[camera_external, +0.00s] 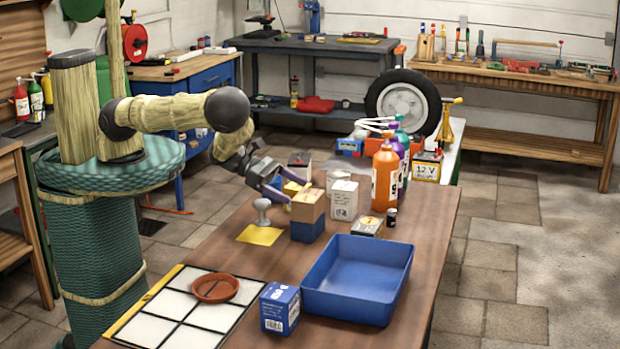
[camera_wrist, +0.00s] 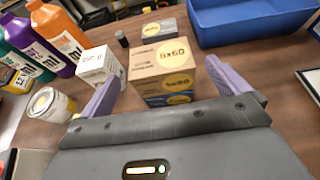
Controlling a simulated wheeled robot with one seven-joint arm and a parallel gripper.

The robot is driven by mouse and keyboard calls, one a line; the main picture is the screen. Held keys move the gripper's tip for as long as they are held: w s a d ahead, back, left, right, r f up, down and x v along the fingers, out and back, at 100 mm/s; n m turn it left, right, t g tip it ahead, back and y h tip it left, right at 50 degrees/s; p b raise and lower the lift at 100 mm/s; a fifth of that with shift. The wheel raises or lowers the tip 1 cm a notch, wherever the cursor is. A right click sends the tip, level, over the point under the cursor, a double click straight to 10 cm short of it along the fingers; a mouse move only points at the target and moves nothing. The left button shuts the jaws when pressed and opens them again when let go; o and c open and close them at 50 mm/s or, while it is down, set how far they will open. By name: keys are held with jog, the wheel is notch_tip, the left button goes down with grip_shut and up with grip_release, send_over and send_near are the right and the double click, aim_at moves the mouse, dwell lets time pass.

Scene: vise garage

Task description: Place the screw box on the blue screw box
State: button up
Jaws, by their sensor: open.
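The tan screw box (camera_external: 308,205) rests on top of the blue screw box (camera_external: 307,231) on the brown workbench, roughly lined up with it. In the wrist view the tan box (camera_wrist: 158,56) shows its printed "5x60" labels. My gripper (camera_external: 283,185) is beside the stack, on its left side in the external view. Its two purple fingers are spread wide, with the tan box ahead of and between the fingertips (camera_wrist: 164,74). I cannot tell whether a finger touches the box. The blue box is mostly hidden in the wrist view.
A white box (camera_external: 344,201), a small dark box (camera_external: 367,227) and an orange bottle (camera_external: 384,177) stand to the right. A blue tray (camera_external: 358,309), another blue box (camera_external: 280,308) and a terracotta dish (camera_external: 215,288) are nearer the front. A yellow sheet (camera_external: 260,236) lies left.

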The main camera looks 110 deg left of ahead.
jog(key=shift+s+r+p, duration=0.4)
jog(key=shift+p, duration=0.35)
jog(key=shift+p+v, duration=2.4)
jog(key=shift+p, duration=0.95)
jog(key=shift+f, duration=0.15)
